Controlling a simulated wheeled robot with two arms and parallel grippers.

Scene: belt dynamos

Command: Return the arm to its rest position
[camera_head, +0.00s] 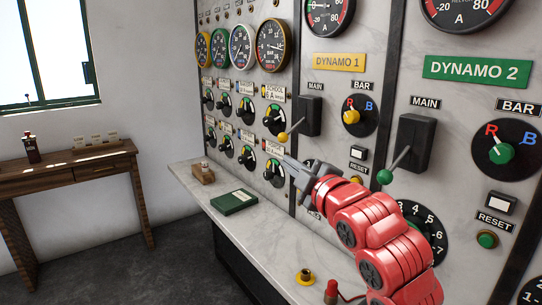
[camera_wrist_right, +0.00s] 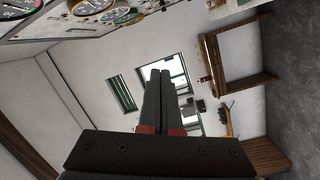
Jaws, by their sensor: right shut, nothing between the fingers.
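My right arm, red and jointed, comes in from the lower right in the head view. Its grey gripper (camera_head: 287,163) points left in front of the marble switch panel (camera_head: 390,72), above the ledge. In the right wrist view the two dark fingers (camera_wrist_right: 160,76) lie side by side, shut and empty, with the window (camera_wrist_right: 180,72) and wall beyond them. Whether the gripper touches the panel cannot be told, but nothing is held. My left gripper is not in view.
The Dynamo 1 main lever (camera_head: 283,137) has a yellow knob close above the gripper. The Dynamo 2 lever (camera_head: 385,177) has a green knob beside the arm. A green book (camera_head: 234,202) lies on the ledge (camera_head: 262,238). A wooden table (camera_head: 70,168) stands left; floor between is clear.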

